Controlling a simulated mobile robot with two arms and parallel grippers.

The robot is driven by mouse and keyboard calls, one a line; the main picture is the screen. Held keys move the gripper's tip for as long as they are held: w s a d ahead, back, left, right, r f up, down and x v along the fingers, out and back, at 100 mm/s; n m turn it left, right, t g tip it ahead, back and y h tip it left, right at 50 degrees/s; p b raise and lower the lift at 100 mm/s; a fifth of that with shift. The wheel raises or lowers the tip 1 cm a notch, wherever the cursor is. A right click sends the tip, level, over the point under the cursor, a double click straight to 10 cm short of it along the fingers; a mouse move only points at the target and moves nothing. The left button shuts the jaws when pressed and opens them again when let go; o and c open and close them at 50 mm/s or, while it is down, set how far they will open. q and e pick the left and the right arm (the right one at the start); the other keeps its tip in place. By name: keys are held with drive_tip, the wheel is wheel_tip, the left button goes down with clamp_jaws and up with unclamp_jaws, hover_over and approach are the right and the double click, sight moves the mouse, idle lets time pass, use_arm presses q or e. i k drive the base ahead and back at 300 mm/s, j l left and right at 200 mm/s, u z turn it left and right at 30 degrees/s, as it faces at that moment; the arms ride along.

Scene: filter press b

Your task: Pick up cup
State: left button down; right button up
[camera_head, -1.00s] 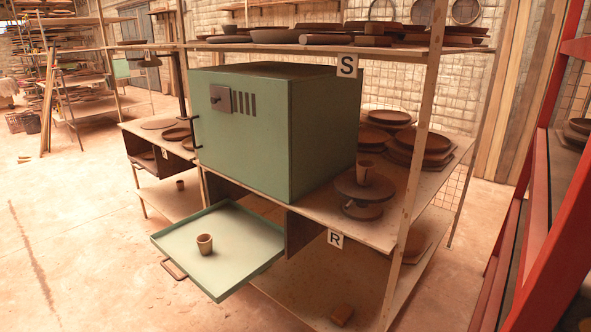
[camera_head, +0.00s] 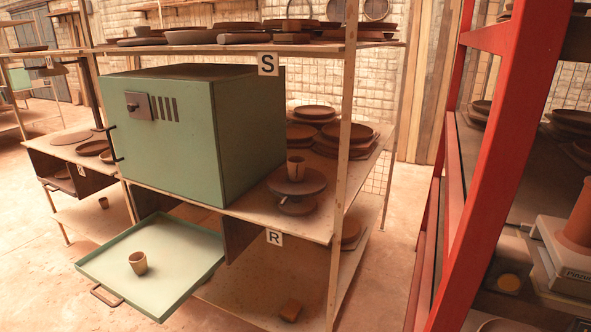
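A small tan cup (camera_head: 138,263) stands upright on the pale green pulled-out tray (camera_head: 185,250), left of the picture's middle. Another cup (camera_head: 296,168) stands on a round dark stand (camera_head: 297,182) on the wooden shelf, right of the green box. A third, darker cup (camera_head: 103,202) stands on the low shelf at the far left. Neither of my grippers shows in the head view.
Stacked brown plates (camera_head: 345,137) sit behind the stand. A wooden post (camera_head: 343,170) rises at the shelf's front corner. A red frame (camera_head: 500,150) stands at the right. Floor (camera_head: 40,290) is open at the lower left.

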sight(297, 164)
drive_tip(key=i+j+z, duration=0.1)
drive_tip(key=i+z, duration=0.15)
drive_tip(key=z, duration=0.25)
drive_tip(key=i+j+z, duration=0.15)
drive_tip(key=z, duration=0.3)
drive_tip(key=i+j+z, duration=0.2)
drive_tip(key=z, duration=0.3)
